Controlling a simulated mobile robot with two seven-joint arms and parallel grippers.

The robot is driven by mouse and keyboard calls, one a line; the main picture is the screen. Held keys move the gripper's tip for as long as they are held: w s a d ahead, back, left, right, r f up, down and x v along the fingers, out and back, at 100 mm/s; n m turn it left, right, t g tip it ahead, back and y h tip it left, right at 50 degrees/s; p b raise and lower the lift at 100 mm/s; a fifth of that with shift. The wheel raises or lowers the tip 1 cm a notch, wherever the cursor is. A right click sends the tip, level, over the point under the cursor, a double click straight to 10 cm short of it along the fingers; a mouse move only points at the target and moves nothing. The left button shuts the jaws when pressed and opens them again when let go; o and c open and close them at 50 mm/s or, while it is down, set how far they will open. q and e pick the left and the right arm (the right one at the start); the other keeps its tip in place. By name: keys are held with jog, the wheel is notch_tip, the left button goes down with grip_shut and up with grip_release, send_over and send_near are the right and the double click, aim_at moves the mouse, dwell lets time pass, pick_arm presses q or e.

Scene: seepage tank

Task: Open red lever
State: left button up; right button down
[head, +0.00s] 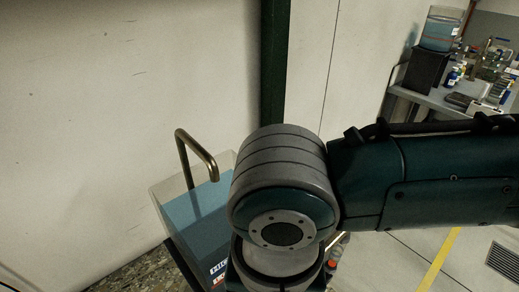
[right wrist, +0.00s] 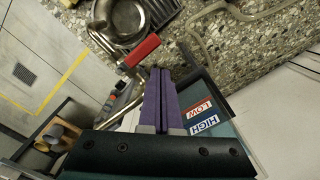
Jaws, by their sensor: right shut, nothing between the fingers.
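In the right wrist view the red lever (right wrist: 141,51) is a short red grip at the end of a metal pipe fitting, lying diagonally near the top centre. My right gripper (right wrist: 160,70) shows there with its purple fingers together and empty. Its fingertips are just below and right of the lever; I cannot tell whether they touch it. In the head view my right arm hides the gripper and most of the area below it. A small red spot (head: 331,265) shows beside the arm there; I cannot tell what it is. My left gripper is not in view.
A clear tank of blue water (head: 197,215) with a bent brass pipe (head: 197,153) stands left of my arm. A HIGH/LOW label (right wrist: 204,117) is right of my fingers. A round metal basin (right wrist: 125,22) lies beyond the lever. A cluttered bench (head: 450,100) stands at the far right.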

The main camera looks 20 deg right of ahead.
jog(key=shift+f, duration=0.15)
notch_tip(320, 180, down, 4)
jog(key=shift+s+r+b, duration=0.1)
jog(key=shift+r+b, duration=0.05)
jog(key=shift+b, duration=0.8)
jog(key=shift+s+d+r+p, duration=0.1)
jog(key=shift+s+d+p, duration=0.05)
jog(key=shift+s+p, duration=0.45)
jog(key=shift+s+d+r+p, duration=0.1)
jog(key=shift+s+d+p, duration=0.05)
jog(key=shift+s+p, duration=0.35)
jog(key=shift+s+f, duration=0.1)
jog(key=shift+f, duration=0.1)
